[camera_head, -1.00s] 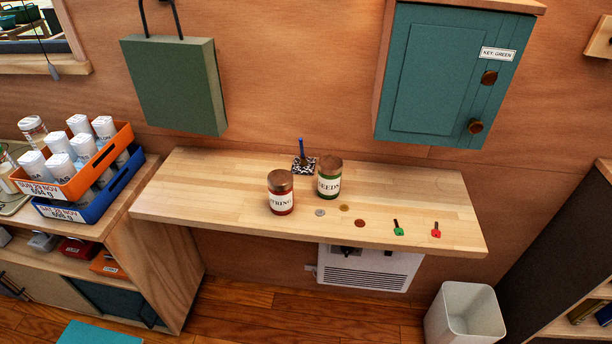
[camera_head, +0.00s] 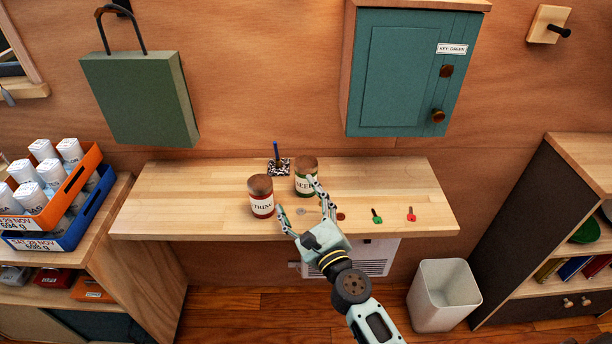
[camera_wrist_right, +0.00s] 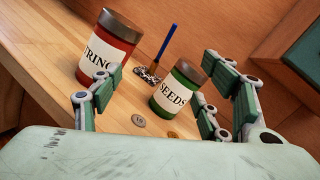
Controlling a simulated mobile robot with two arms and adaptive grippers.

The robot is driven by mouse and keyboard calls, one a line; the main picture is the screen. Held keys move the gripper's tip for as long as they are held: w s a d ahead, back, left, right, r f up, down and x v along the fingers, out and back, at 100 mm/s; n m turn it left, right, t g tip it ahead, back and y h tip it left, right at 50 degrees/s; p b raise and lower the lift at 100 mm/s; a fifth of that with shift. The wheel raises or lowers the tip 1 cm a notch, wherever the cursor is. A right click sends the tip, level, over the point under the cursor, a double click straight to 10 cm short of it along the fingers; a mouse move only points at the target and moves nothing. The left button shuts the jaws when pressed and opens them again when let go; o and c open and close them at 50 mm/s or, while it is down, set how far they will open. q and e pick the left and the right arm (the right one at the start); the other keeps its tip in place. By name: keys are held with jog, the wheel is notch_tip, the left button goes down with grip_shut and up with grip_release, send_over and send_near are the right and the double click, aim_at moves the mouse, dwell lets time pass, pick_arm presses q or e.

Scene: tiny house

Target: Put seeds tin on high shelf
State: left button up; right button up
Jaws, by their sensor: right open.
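The seeds tin (camera_head: 306,177) is green with a brown lid and a white label. It stands upright on the wooden wall shelf, right of the red string tin (camera_head: 261,197). My right gripper (camera_head: 298,194) is open and empty in front of the tins, with its right finger overlapping the seeds tin in the head view. In the right wrist view the seeds tin (camera_wrist_right: 176,88) stands ahead between the open fingers, and the string tin (camera_wrist_right: 103,50) is partly behind the left finger. I cannot tell whether a finger touches a tin. My left gripper is out of view.
A blue pencil (camera_head: 276,152) stands in a patterned holder behind the tins. Coins, a green key (camera_head: 376,216) and a red key (camera_head: 411,214) lie on the shelf. A teal cabinet (camera_head: 405,75) and a green bag (camera_head: 140,98) are on the wall above. A bin (camera_head: 445,293) stands below.

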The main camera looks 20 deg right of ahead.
aim_at(306, 171)
jog(key=w+d+m+h, duration=0.1)
jog(key=m, duration=0.1)
jog(key=d+f+m+h, duration=0.1)
jog(key=d+m, duration=0.1)
jog(key=m, duration=0.1)
jog(key=w+d+m+h, duration=0.1)
jog(key=m, duration=0.1)
jog(key=shift+w+d+f+m+g+h, duration=0.15)
jog(key=shift+w+d+m+g+h, duration=0.05)
jog(key=shift+w+m+g+h, duration=0.1)
jog(key=shift+w+d, duration=0.1)
jog(key=shift+w, duration=0.25)
jog(key=w, duration=0.7)
jog(key=shift+w+r, duration=0.1)
jog(key=shift+r, duration=0.2)
jog(key=shift+d, duration=0.1)
jog(key=shift+r, duration=0.1)
jog(key=c, duration=1.4)
